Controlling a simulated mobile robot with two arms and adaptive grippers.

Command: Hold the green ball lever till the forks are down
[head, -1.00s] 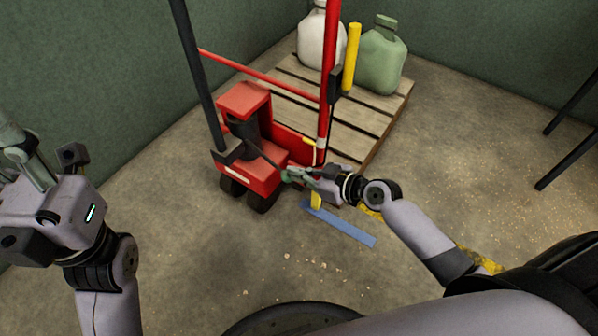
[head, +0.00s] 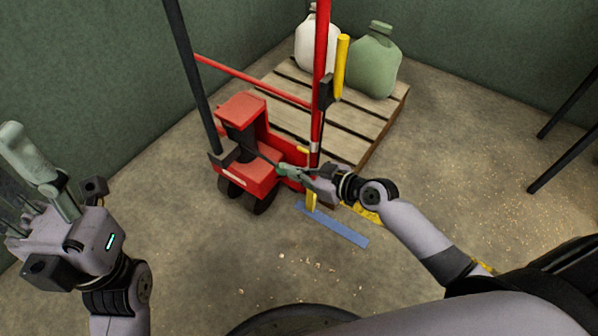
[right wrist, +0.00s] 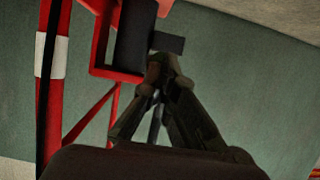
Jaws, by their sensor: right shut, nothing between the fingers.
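The red lift truck (head: 247,175) stands left of centre, beside the pallet. A thin dark lever runs from its body toward my right gripper (head: 284,169). A small green patch shows at the fingertips; I cannot tell the green ball from the greenish fingers there. My right gripper is shut with nothing between its fingers, at the lever's end; whether it touches is unclear. In the right wrist view its fingertips (right wrist: 160,66) meet in front of dark and red truck parts. My left gripper (head: 25,175) is open and empty at the far left. The forks are not clearly visible.
A red post (head: 320,75) with a yellow handle (head: 341,65) and a dark post (head: 188,75) rise by the truck. A blue strip (head: 335,225) lies on open floor.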

